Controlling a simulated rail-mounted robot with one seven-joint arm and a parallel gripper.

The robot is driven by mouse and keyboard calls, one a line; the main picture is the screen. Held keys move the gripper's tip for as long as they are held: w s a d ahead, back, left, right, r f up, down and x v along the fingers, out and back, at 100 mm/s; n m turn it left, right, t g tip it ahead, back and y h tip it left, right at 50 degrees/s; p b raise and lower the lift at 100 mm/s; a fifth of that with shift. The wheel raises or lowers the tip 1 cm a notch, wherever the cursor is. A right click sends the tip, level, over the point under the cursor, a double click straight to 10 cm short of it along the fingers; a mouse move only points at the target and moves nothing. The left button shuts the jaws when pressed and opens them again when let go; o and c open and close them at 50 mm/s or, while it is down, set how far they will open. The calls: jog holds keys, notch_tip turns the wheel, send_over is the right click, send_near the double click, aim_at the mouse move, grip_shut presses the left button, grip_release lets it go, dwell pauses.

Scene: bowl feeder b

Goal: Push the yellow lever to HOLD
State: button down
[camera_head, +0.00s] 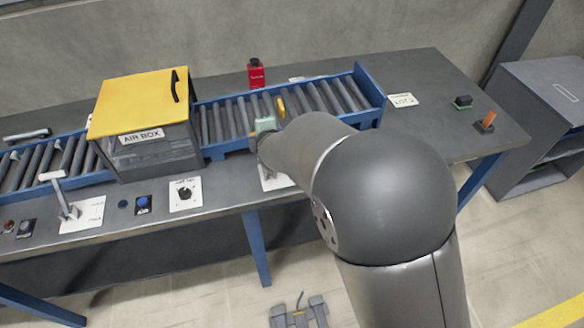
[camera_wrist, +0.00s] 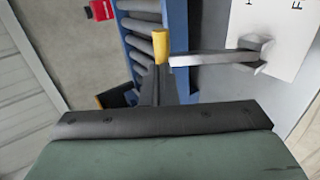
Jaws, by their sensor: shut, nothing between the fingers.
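The yellow lever grip (camera_wrist: 162,46) shows in the wrist view at the end of a grey lever arm (camera_wrist: 212,59). The arm runs right to a metal pivot (camera_wrist: 258,50) on a white plate (camera_wrist: 272,30). Only a few cut-off letters of its print show, so HOLD is not readable. My gripper (camera_wrist: 157,75) is shut and empty, its dark fingers right below the yellow grip; I cannot tell whether they touch. In the head view my arm hides the fingers and most of the lever's plate (camera_head: 275,178).
A roller conveyor (camera_head: 225,118) with blue rails runs behind the lever. The yellow-lidded air box (camera_head: 140,105) stands left on it. A red object (camera_head: 257,74) stands behind. A black knob panel (camera_head: 185,195) and another lever (camera_head: 62,197) are left.

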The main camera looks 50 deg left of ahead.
jog(key=shift+w+a+f, duration=0.15)
jog(key=shift+w+a, duration=0.05)
jog(key=shift+a, duration=0.4)
dwell(0.3)
jog(key=shift+d+r+p, duration=0.1)
jog(key=shift+r+p, duration=0.2)
jog(key=a+r+v, duration=0.1)
jog(key=r+v, duration=0.1)
jog(key=v, duration=1.1)
jog(key=shift+w, duration=0.25)
jog(key=shift+r, duration=0.1)
